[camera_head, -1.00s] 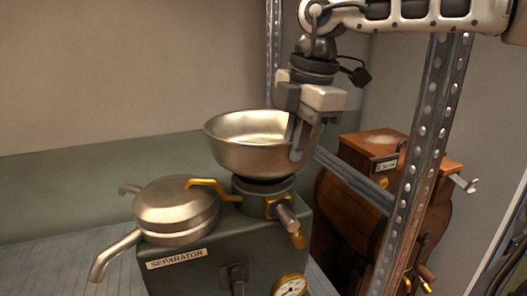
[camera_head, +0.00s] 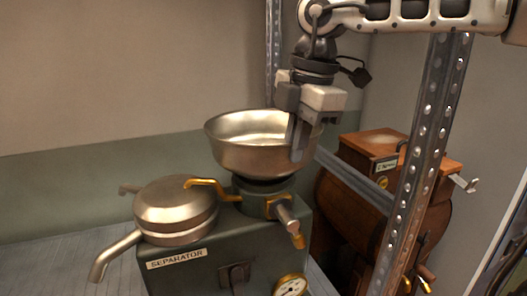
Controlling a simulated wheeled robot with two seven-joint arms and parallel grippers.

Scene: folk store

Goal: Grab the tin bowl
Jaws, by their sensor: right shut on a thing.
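The tin bowl (camera_head: 248,150) is a round metal bowl sitting upright on top of the dark green separator (camera_head: 205,258). My right gripper (camera_head: 299,140) comes down from the upper right and is shut on the bowl's right rim, one finger inside and one outside. The bowl's underside meets the separator's round collar, and I cannot tell whether there is a gap. My left gripper is not in view.
A lidded metal drum with spouts (camera_head: 175,210) stands left of the bowl on the separator. A perforated metal post (camera_head: 420,165) rises close on the right, with a wooden machine (camera_head: 375,140) behind it. Free air lies above and left of the bowl.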

